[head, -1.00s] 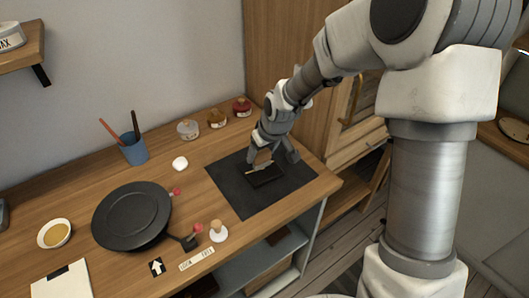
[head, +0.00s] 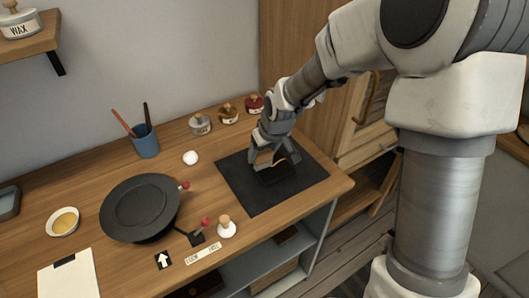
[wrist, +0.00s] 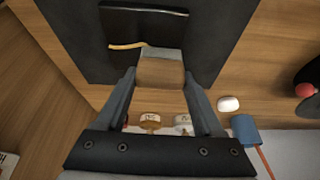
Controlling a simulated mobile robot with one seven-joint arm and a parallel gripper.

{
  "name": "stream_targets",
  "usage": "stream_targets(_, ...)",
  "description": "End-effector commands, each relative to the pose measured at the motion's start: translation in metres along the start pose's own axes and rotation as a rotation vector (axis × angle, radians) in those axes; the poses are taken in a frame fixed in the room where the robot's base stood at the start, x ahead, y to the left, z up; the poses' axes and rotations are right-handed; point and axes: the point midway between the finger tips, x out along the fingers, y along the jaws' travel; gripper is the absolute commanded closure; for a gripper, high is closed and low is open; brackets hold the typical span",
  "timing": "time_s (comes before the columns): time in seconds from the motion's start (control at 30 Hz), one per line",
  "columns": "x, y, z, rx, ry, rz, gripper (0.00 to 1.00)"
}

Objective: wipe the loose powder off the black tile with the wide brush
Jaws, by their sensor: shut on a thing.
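The black tile (head: 279,174) lies flat on the dark mat (head: 245,190) at the right end of the bench. It also shows at the top of the wrist view (wrist: 160,22). My gripper (head: 268,157) is over the tile's back edge, shut on the wide brush. The brush's wooden handle (wrist: 160,74) is between the fingers in the wrist view, its pale bristle end at the tile's near edge. I cannot tell whether the bristles touch. A yellow-gold streak (wrist: 128,46) lies beside the brush at the tile edge; powder or seam is unclear.
Lidded jars (head: 228,114) stand along the wall behind the mat. A white lump (head: 190,157), a blue cup (head: 146,141) with sticks and a black round turntable (head: 140,208) stand to the left. A wooden-knobbed stamp (head: 226,228) is near the front edge.

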Motion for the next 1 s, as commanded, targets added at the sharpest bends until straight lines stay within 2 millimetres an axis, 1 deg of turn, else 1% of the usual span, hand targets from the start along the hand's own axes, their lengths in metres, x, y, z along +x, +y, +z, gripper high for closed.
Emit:
stream_targets(0.27,-0.015,0.000,-0.006,0.000,-0.002,-0.001,0.75)
stream_targets(0.53,-0.015,0.000,-0.006,0.000,-0.002,-0.001,0.75)
stream_targets(0.63,-0.018,0.000,-0.007,0.000,-0.001,0.000,0.75)
stream_targets(1.0,-0.051,0.000,-0.021,0.000,0.000,0.000,0.75)
